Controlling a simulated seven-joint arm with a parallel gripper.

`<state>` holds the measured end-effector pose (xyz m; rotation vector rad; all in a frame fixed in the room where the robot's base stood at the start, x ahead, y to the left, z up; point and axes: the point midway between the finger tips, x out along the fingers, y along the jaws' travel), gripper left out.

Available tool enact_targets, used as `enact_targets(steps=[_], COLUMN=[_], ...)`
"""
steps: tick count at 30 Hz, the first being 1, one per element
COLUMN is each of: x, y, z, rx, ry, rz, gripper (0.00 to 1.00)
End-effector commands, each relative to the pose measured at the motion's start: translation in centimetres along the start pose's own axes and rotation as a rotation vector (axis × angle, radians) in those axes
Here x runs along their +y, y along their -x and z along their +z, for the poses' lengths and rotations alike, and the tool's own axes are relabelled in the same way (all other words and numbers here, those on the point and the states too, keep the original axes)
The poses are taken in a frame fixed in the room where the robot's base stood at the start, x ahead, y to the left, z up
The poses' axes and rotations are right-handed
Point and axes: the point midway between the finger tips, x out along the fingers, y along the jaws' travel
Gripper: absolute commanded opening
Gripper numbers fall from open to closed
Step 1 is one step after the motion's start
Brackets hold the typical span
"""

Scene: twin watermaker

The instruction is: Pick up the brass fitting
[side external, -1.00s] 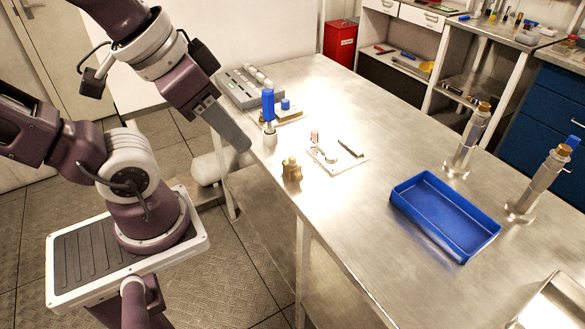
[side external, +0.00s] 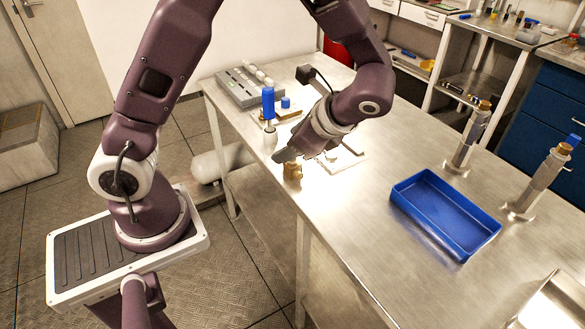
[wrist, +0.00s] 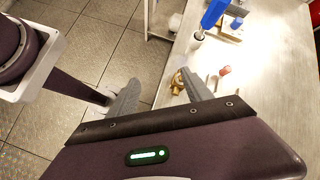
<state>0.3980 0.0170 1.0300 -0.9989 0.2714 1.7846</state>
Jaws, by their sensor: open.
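The brass fitting (side external: 293,172) stands upright on the steel table, near its front left edge. It also shows in the wrist view (wrist: 177,86), between the two finger lines and much closer to the right finger. My gripper (side external: 284,156) is just above the fitting in the side view and hides part of its top. In the wrist view my gripper (wrist: 159,84) has its fingers wide apart with nothing held between them. I cannot tell whether a finger touches the fitting.
A blue-handled tool (side external: 268,108) stands upright close behind the fitting. A white plate (side external: 350,158) with small parts lies right of it, partly behind my gripper. A blue tray (side external: 445,213) and two metal cylinders (side external: 465,140) stand farther right.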

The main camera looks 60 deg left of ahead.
Motion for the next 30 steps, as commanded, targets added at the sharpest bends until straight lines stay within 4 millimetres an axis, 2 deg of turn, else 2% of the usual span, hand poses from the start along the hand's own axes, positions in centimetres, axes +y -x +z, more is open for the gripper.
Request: enact_targets(steps=[1,3,6,9,14,22,25,30], x=[-0.5,-1.2,-1.8,-2.0,-2.6,-3.6,-3.8,-3.9], y=[-1.8,-3.8,-5.9,-7.0,-8.8,-13.3,-14.0,-14.0], z=[-2.1,-4.4,-6.7,-7.9,-7.7,-6.6,-6.4,-6.4], rx=[-0.093,-0.205,-0.321,-0.380,-0.400,-0.397,-0.395,-0.394], ry=[-0.117,-0.258,-0.401,-0.476,-0.496,-0.494,-0.494,-0.493], rz=[-0.046,-0.114,-0.189,-0.231,-0.240,-0.237,-0.239,-0.239], gripper=[0.58,0.58,0.58,0.58,0.58,0.58,0.58,0.58])
